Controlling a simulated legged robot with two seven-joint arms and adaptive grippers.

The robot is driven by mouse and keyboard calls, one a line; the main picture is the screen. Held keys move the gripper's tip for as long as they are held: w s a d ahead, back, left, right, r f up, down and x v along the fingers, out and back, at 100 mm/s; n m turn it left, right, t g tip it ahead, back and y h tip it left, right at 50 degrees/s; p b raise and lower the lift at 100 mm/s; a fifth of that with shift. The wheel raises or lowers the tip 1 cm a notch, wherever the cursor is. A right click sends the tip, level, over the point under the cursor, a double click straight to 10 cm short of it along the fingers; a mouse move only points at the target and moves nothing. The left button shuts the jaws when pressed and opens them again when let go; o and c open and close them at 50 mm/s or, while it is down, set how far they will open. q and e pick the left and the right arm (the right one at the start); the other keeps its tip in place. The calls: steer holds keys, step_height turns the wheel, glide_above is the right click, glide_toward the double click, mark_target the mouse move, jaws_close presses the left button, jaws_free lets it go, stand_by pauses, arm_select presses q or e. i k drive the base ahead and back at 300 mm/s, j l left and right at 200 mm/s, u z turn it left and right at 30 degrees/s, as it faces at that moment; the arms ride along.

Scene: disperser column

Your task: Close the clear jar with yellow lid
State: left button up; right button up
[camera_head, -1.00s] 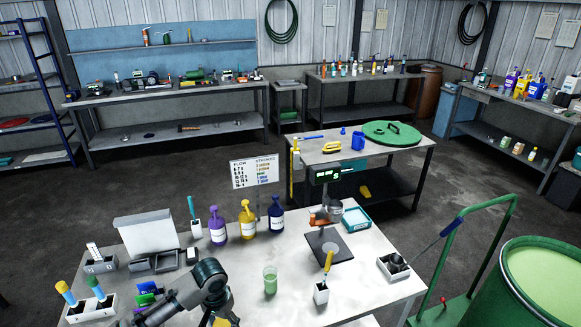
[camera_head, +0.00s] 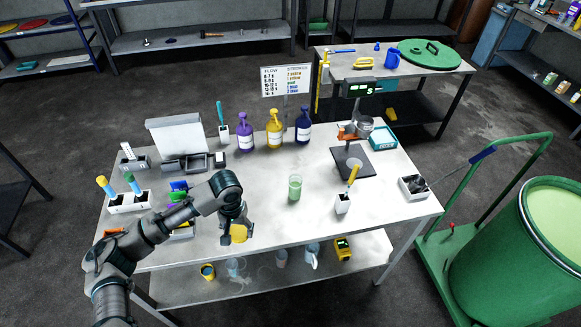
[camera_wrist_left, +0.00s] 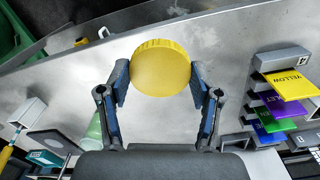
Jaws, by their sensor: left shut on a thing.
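The round yellow lid (camera_head: 239,233), with a ribbed rim, is between the fingertips of my left gripper (camera_head: 233,228), near the front edge of the white table. In the left wrist view the lid (camera_wrist_left: 162,68) sits between both blue-padded fingers of the left gripper (camera_wrist_left: 160,85), which is shut on it. A clear jar (camera_head: 295,187) with pale green contents stands upright and open-topped on the table, to the right of the gripper and apart from it. Part of the jar (camera_wrist_left: 94,135) shows at the left in the wrist view. My right gripper is out of view.
Purple, yellow and blue pump bottles (camera_head: 274,134) stand behind the jar. A white holder with a yellow-handled tool (camera_head: 343,204) and a dark stand plate (camera_head: 348,163) are to its right. Colored cards (camera_wrist_left: 285,86) lie near the gripper. Bare tabletop lies between lid and jar.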

mark_target(295, 182)
steer(key=l+u, duration=0.6)
steer(key=u, duration=0.15)
steer(key=l+u, duration=0.35)
steer(key=k+j, duration=0.05)
